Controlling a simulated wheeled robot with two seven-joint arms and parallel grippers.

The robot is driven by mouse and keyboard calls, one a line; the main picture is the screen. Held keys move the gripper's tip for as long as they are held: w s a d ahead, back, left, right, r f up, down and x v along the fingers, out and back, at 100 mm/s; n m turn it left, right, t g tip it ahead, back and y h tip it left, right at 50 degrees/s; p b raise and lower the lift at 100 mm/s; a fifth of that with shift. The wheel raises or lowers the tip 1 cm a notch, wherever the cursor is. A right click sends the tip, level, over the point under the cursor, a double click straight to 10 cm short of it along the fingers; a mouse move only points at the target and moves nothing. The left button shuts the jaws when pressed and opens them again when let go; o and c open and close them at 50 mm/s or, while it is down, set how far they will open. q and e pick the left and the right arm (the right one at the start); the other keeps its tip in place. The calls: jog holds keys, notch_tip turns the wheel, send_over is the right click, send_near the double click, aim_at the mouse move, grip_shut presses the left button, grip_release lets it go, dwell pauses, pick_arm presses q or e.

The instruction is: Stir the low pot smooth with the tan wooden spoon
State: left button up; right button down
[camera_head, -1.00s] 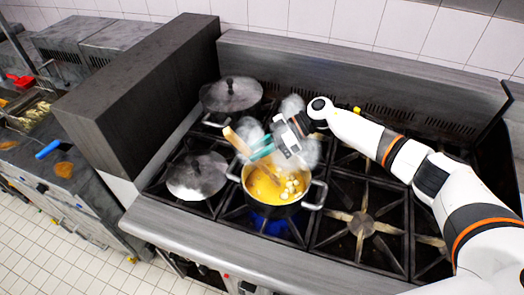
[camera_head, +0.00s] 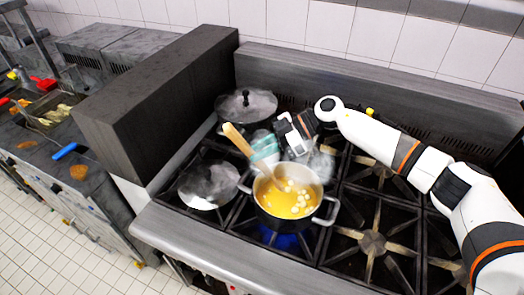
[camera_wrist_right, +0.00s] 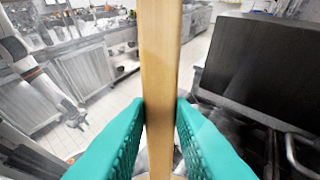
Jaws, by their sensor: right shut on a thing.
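The low pot (camera_head: 290,217) stands on a front burner with a blue flame under it. It holds a yellow-orange liquid with several small white lumps, most of them on the right side. My right gripper (camera_head: 265,150), with teal fingers, is shut on the tan wooden spoon (camera_head: 236,138). The spoon is tilted, its handle end up to the left and its lower end down in the pot, hidden by the liquid. In the right wrist view the spoon handle (camera_wrist_right: 160,70) runs upright between the teal fingers.
A lidded pot (camera_head: 246,104) stands at the back left of the stove and another lidded pan (camera_head: 207,184) at the front left. A dark box-like block (camera_head: 155,105) stands left of the burners. The right burners (camera_head: 372,243) are empty.

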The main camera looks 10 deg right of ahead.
aim_at(248, 145)
dwell(0.4)
jog(key=shift+r, duration=2)
